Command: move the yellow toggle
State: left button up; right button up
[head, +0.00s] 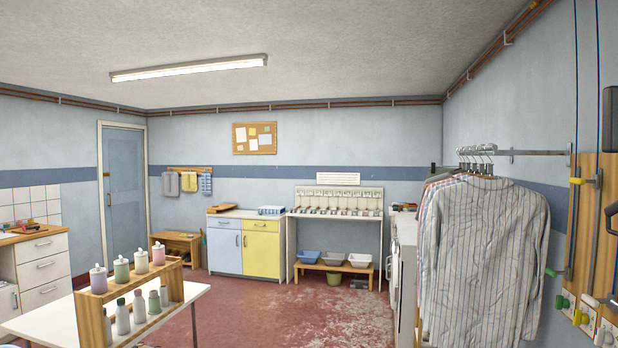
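Two yellow parts show on the wooden wall panel (608,215) at the right edge. One is a yellow tip (576,181) on a grey bar fixed to the panel's upper left. The other is a small yellow knob (580,317) on a pale switch plate low on the panel, between a green knob (559,301) and a whitish knob (601,338). I cannot tell which of the two is the toggle, nor its exact position. Neither of my grippers is in view.
A rail of hanging shirts (485,260) stands just left of the panel. A white table (185,308) with a wooden bottle rack (92,318) is at the front left. Red floor (290,318) is open in the middle. Dark handles partly show at the right edge.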

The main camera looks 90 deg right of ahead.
aim_at(596, 180)
jog(key=z, duration=4.6)
